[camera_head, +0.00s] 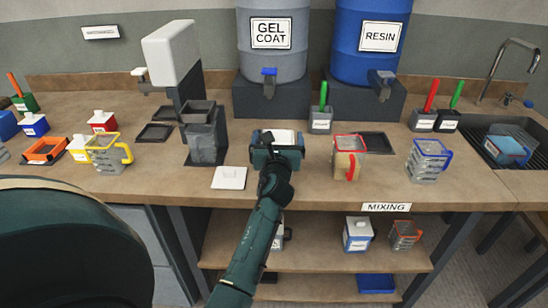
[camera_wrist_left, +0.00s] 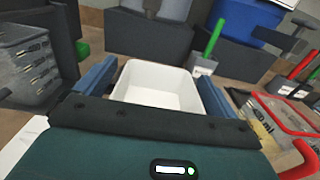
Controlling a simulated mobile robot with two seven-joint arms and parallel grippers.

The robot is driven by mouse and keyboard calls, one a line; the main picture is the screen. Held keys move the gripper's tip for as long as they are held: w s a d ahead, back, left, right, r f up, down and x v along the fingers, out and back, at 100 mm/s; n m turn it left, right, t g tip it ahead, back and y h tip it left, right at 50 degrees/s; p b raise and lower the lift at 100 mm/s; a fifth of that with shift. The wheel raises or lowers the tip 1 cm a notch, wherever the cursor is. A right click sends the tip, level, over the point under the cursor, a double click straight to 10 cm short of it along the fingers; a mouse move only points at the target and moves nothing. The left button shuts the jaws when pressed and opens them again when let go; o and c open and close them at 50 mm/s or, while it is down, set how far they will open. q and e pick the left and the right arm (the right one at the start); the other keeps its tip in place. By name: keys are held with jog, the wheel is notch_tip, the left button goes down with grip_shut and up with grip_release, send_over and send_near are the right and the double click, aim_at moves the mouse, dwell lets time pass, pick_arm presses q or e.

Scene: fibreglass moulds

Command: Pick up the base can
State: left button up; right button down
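My left gripper (camera_head: 277,138) is over the middle of the bench, with its two fingers on either side of a white open tub (camera_wrist_left: 162,84). The tub looks empty in the left wrist view. The fingers lie close along its sides, but I cannot tell whether they press on it. No label that I can read says base. Small white-topped cans stand at the left: a blue one (camera_head: 35,125), a red one (camera_head: 101,121) and a yellow one (camera_head: 79,148). A white and blue can (camera_head: 358,233) stands on the lower shelf. My right gripper is out of view.
A red-rimmed cup (camera_head: 348,158) and a blue-rimmed cup (camera_head: 428,161) stand right of my gripper. A yellow-rimmed cup (camera_head: 107,154) and a dark dispenser stand (camera_head: 203,140) are on the left. The gel coat (camera_head: 272,65) and resin (camera_head: 367,62) drums are behind.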

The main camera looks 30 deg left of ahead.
pick_arm(q)
jog(key=c, duration=1.8)
jog(key=shift+r, duration=0.15)
jog(key=shift+c, duration=0.6)
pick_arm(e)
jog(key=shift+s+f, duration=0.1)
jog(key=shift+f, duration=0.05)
